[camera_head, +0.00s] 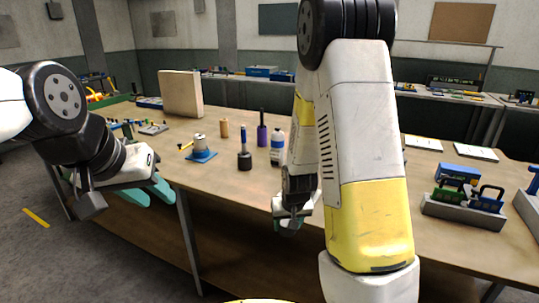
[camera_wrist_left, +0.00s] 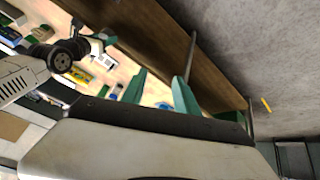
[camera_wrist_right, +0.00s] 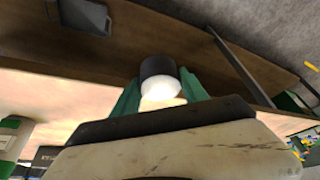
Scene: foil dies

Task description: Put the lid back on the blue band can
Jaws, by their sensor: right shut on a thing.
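My right gripper (camera_head: 290,224) is low by the table's front edge. In the right wrist view it is shut on a short dark cylindrical piece (camera_wrist_right: 158,67) with a bright pale end; I cannot tell for sure that this is the lid. My left gripper (camera_head: 148,194) is open and empty, out in front of the table's left part. A small silver can (camera_head: 199,143) stands upright on a blue pad (camera_head: 202,156). A pale bottle-like container (camera_head: 277,150) with a bluish top stands further right. I cannot make out which one is the blue band can.
On the table (camera_head: 225,178) stand a dark pot with a blue-handled tool (camera_head: 244,160), a purple bottle (camera_head: 262,134) and a tan bottle (camera_head: 224,128). A beige board (camera_head: 181,94) stands behind. A grey rack with padlocks (camera_head: 463,212) is at right. My right arm hides the table's middle.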

